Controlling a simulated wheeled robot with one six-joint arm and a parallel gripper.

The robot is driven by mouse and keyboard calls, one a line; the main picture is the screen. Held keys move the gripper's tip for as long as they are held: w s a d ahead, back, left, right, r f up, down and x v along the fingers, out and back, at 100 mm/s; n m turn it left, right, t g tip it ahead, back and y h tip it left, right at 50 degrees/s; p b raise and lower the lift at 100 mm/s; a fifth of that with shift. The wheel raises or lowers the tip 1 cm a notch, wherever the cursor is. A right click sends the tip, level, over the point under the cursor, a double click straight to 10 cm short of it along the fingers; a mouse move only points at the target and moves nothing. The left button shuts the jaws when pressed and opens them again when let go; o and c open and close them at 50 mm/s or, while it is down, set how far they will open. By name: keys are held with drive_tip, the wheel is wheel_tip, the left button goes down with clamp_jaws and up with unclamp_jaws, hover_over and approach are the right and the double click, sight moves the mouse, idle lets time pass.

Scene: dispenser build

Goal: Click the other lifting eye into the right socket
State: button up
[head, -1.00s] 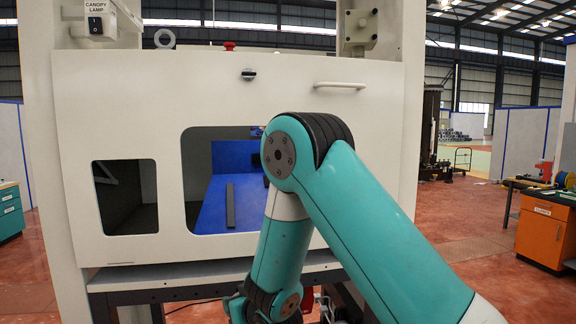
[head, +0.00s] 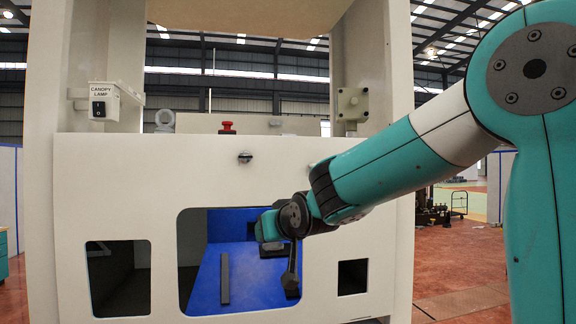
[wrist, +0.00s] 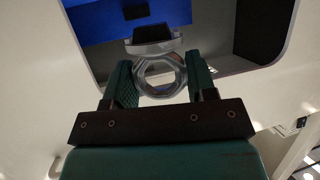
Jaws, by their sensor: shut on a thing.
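A grey metal lifting eye (wrist: 155,47) is between the two teal fingers of my gripper (wrist: 160,74) in the wrist view. The gripper is shut on its ring, with the flanged, dark-ended base pointing away from me. In the head view my wrist is in front of the cabinet's large window; the fingers and held eye cannot be made out there. Another lifting eye (head: 164,119) stands upright at the cabinet's top left, behind the front panel. I cannot make out the right socket.
The white front panel (head: 150,165) has a large window onto a blue interior (head: 215,275) with a dark bar (head: 225,278). A red button (head: 227,128) and a black knob (head: 245,157) are near its top. The canopy lamp switch box (head: 103,101) is on the left post.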

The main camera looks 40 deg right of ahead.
drive_tip(key=s+d+r+m+h, duration=0.1)
drive_tip(key=d+r, duration=0.3)
drive_tip(key=r, duration=0.8)
drive_tip(key=s+d+r+h, duration=0.1)
drive_tip(key=d+r, duration=0.2)
drive_tip(key=r, duration=0.9)
drive_tip(key=s+d+r+m+g, duration=0.1)
drive_tip(key=d+r, duration=0.3)
drive_tip(key=r, duration=0.8)
drive_tip(key=shift+s+d+r+m+h, duration=0.3)
drive_tip(key=shift+s+r+h, duration=0.05)
drive_tip(key=shift+s+h, duration=0.05)
